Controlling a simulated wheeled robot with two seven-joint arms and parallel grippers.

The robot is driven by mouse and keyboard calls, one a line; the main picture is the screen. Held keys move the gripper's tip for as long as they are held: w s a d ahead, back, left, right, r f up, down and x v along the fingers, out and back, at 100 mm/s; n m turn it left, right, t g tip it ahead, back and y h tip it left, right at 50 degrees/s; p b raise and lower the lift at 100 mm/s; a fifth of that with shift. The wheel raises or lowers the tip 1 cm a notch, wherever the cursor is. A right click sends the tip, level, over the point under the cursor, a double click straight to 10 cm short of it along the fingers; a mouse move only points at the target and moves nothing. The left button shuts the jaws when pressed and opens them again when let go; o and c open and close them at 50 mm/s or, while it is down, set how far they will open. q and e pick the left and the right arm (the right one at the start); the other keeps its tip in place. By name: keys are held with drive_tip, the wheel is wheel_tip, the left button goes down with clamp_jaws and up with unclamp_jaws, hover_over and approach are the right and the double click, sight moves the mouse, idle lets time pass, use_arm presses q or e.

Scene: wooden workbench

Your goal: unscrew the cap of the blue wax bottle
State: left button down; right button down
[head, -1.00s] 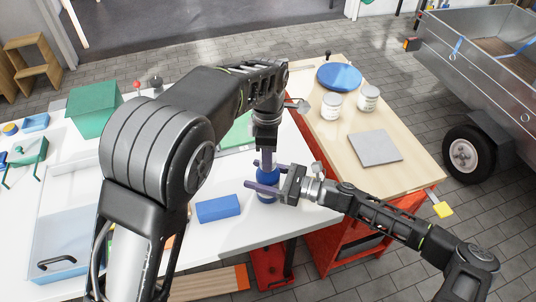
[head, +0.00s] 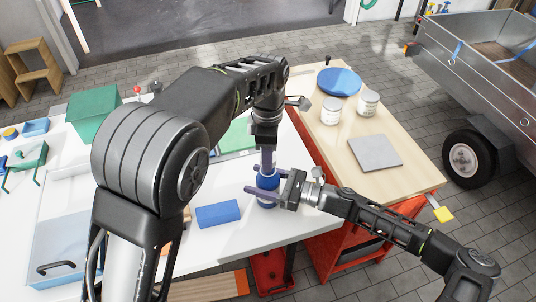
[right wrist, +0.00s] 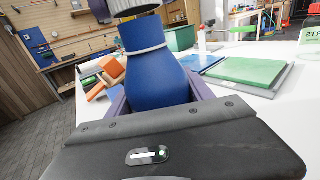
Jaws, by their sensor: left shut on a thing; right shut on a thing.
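The blue wax bottle (head: 267,184) stands upright near the right edge of the white worktop. My right gripper (head: 266,193) comes in from the right and is shut around the bottle's body. In the right wrist view the blue body (right wrist: 155,78) sits between the purple fingers, with a white ring around its neck. A light grey ribbed cap (right wrist: 133,8) shows at the top edge, partly cut off. My left gripper (head: 267,165) points straight down over the bottle and is shut at its top. Its fingers hide the cap in the head view.
A blue block (head: 218,214) lies just left of the bottle. A green board (head: 238,136) lies behind my left wrist. Two white jars (head: 331,111), a blue disc (head: 338,81) and a grey plate (head: 375,153) are on the wooden bench at right.

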use_arm(q)
drive_tip(key=shift+r, duration=0.1)
drive_tip(key=shift+r, duration=1.9)
use_arm(e)
drive_tip(key=shift+c, duration=1.5)
unclamp_jaws()
drive_tip(key=shift+d, duration=0.1)
use_arm(q)
wheel_tip(320, 180, down, 2)
drive_tip(key=shift+f+b, duration=0.15)
drive_tip(key=shift+b, duration=0.95)
use_arm(e)
drive_tip(key=v, duration=1)
drive_tip(key=shift+s+d+f, duration=0.1)
drive_tip(key=shift+d, duration=0.25)
drive_tip(key=shift+s+d, duration=0.2)
drive_tip(key=shift+d, duration=0.35)
